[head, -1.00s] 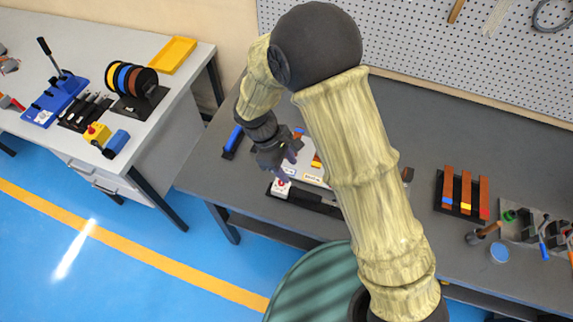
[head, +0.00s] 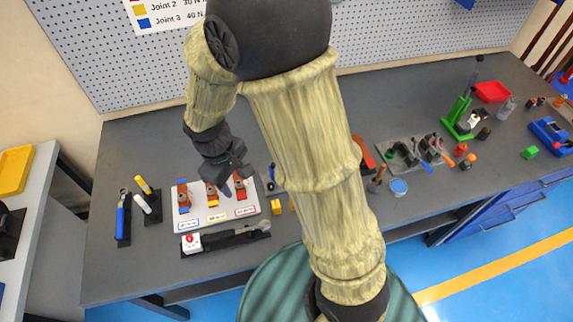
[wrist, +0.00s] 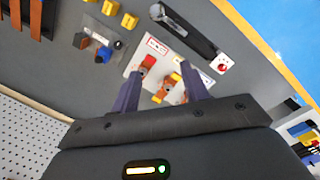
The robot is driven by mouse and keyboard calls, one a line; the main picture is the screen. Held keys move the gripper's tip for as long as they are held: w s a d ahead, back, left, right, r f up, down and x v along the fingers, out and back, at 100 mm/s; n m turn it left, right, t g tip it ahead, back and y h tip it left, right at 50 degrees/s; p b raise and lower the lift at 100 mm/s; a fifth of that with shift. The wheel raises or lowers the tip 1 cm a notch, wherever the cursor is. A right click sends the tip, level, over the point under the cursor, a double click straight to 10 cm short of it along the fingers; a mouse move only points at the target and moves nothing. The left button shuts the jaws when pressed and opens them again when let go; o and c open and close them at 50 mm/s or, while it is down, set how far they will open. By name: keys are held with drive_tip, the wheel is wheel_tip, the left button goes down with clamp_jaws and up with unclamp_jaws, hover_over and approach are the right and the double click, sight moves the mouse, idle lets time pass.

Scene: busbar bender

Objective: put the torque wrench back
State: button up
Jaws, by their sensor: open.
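The torque wrench (head: 236,236) appears to be the long dark grey tool lying flat in a black tray along the front edge of the bench. It also shows in the wrist view (wrist: 186,32), with a silver head at one end. A white box with a red button (head: 191,242) sits at the tray's left end. My gripper (head: 233,182) is open and empty above the white joint board (head: 194,216), behind the tray. In the wrist view my gripper's two fingers (wrist: 158,88) are spread over the board, with nothing between them.
The board carries several copper joints with coloured parts. A blue-handled tool (head: 122,217) and markers (head: 147,196) stand in black holders to its left. A yellow block (head: 277,207) is at its right. The back-left bench top (head: 135,150) is clear.

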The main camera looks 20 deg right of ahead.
drive_tip(key=s+d+r+m+t, duration=0.1)
drive_tip(key=s+d+r+m, duration=0.1)
drive_tip(key=d+m, duration=0.2)
drive_tip(key=s+d+r+m+t+y, duration=0.1)
drive_tip(key=s+d+r+m, duration=0.1)
drive_tip(key=d, duration=0.6)
drive_tip(key=shift+s+r+m+t, duration=0.25)
drive_tip(key=shift+r+m+t, duration=0.25)
drive_tip(key=shift+m, duration=0.7)
drive_tip(key=shift+d, duration=0.1)
